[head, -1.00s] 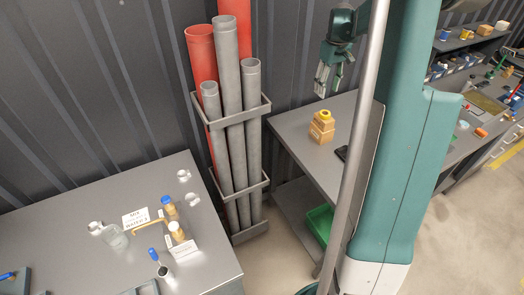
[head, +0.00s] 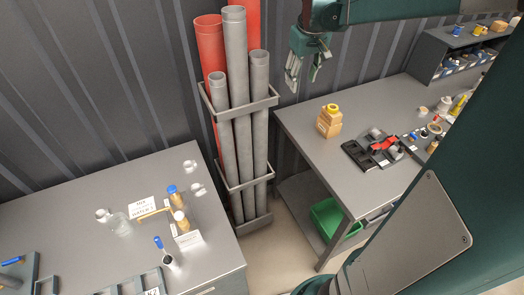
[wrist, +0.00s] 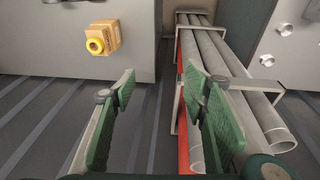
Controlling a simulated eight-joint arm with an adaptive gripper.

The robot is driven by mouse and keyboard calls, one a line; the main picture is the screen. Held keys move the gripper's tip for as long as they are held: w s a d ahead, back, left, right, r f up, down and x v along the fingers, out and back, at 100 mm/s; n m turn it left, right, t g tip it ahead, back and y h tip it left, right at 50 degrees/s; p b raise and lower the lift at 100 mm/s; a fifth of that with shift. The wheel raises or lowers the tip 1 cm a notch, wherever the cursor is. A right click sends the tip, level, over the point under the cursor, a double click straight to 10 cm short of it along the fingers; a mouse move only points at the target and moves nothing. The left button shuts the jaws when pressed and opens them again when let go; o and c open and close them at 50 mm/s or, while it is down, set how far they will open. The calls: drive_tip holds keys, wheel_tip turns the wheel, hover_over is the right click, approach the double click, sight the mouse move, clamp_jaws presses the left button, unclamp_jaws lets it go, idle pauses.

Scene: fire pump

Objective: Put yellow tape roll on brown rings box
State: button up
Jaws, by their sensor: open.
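The yellow tape roll (head: 332,107) sits on top of brown boxes (head: 328,126) near the left end of the right-hand workbench. The roll (wrist: 95,46) and the brown boxes (wrist: 111,35) also show at the upper left in the wrist view. I cannot read the box labels. My gripper (head: 306,66) hangs in the air at the back, up and left of the roll in the head view. In the wrist view my gripper (wrist: 166,90) has its green-padded fingers wide apart with nothing between them.
Grey and red pipes (head: 236,110) stand in a rack (head: 245,108) left of the right-hand workbench (head: 375,192). A black tray (head: 372,150) lies right of the boxes. A left table (head: 85,212) holds bottles and fittings. A green bin (head: 332,219) sits below the workbench.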

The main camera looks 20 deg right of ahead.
drive_tip(key=s+a+f+t, duration=0.1)
drive_tip(key=s+a+t, duration=0.1)
drive_tip(key=s+a, duration=0.9)
drive_tip(key=s+a+f+t+y, duration=0.1)
drive_tip(key=s+a+f+t, duration=0.1)
drive_tip(key=s+a, duration=0.9)
drive_tip(key=a, duration=0.4)
drive_tip(key=shift+s+t, duration=0.3)
drive_tip(key=shift+t, duration=0.1)
